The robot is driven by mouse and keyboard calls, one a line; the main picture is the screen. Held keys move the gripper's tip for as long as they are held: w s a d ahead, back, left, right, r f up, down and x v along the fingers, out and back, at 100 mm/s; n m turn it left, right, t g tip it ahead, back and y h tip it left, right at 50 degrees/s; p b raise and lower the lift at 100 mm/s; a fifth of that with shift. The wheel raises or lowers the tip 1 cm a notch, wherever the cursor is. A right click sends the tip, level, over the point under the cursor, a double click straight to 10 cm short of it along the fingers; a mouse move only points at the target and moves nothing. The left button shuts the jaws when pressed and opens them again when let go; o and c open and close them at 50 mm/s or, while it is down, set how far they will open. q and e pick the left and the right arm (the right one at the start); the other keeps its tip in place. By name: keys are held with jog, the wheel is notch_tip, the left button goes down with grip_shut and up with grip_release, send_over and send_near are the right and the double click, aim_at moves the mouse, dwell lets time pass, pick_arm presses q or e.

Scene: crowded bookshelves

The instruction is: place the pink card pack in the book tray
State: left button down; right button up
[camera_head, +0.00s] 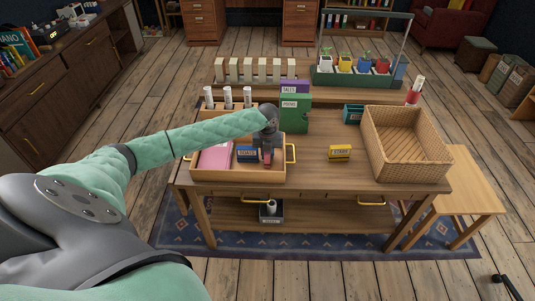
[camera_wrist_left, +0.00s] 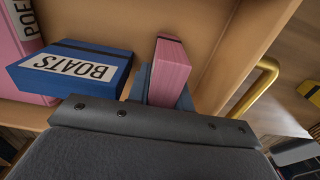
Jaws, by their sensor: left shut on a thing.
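The pink card pack (camera_wrist_left: 170,72) is between the fingers of my left gripper (camera_head: 267,155), standing on end in the left wrist view. The gripper is shut on it, inside the right part of the wooden book tray (camera_head: 235,177). I cannot tell whether the pack touches the tray floor. A blue BOATS pack (camera_head: 247,154) is in the tray just left of the gripper; it also shows in the left wrist view (camera_wrist_left: 75,68). A large pink book (camera_head: 215,158) lies at the tray's left. My right gripper is out of view.
A brass handle (camera_head: 291,153) juts from the tray's right side.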

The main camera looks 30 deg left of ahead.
pick_arm(q)
jog(key=shift+f, duration=0.1)
jog(key=c, duration=1.5)
grip_release()
